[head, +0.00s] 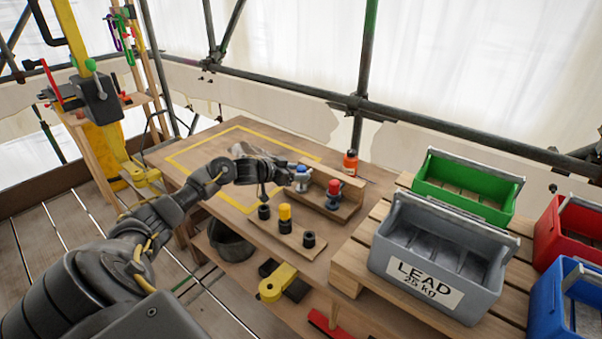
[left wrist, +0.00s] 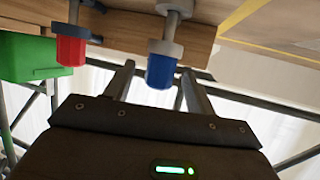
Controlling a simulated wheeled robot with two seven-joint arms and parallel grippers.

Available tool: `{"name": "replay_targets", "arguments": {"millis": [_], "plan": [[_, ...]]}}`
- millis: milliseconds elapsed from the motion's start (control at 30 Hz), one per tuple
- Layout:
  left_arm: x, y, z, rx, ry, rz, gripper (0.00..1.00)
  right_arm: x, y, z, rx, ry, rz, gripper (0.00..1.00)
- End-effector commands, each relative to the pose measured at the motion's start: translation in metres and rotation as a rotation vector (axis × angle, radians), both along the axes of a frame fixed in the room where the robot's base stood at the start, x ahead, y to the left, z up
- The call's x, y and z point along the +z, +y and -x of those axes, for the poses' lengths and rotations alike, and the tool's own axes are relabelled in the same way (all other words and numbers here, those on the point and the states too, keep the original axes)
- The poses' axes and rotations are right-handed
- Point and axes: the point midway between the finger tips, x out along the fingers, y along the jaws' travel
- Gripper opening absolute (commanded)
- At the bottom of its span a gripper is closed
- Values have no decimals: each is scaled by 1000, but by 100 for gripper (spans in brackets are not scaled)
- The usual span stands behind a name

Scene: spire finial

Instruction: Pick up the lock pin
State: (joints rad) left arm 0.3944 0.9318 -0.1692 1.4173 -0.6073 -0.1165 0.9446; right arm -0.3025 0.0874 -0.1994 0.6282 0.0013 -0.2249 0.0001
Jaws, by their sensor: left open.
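Two capped pins stand in a wooden rack (head: 345,212) on the workbench. One has a blue cap (head: 302,170), the other a red cap (head: 334,187); the frames do not show which is the lock pin. My left gripper (head: 284,177) is at the left side of the blue-capped pin. In the left wrist view, my left gripper (left wrist: 156,70) is open, and the blue cap (left wrist: 160,71) appears between its two fingertips. I cannot tell whether they touch it. The red cap (left wrist: 71,51) lies to the left there, outside the fingers. My right gripper is not in view.
A wooden block (head: 285,230) with black and yellow pegs stands in front of the rack. An orange bottle (head: 350,163) is behind it. A grey LEAD crate (head: 430,265) and a green crate (head: 468,184) stand to the right. The yellow-outlined bench area is mostly clear.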

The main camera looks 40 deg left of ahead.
Motion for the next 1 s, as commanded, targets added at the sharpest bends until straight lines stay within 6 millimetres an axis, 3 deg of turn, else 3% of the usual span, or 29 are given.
{"name": "replay_targets", "arguments": {"millis": [200, 467, 833, 1000], "plan": [[-8, -5, -22, 0, 0, 1, 55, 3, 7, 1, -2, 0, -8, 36], [-10, -5, -24, 0, 0, -1, 55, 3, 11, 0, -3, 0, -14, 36], [-9, -5, -23, 0, 0, -1, 7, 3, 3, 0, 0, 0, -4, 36], [-9, -5, -23, 0, -1, -1, 6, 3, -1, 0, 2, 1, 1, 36]]}}
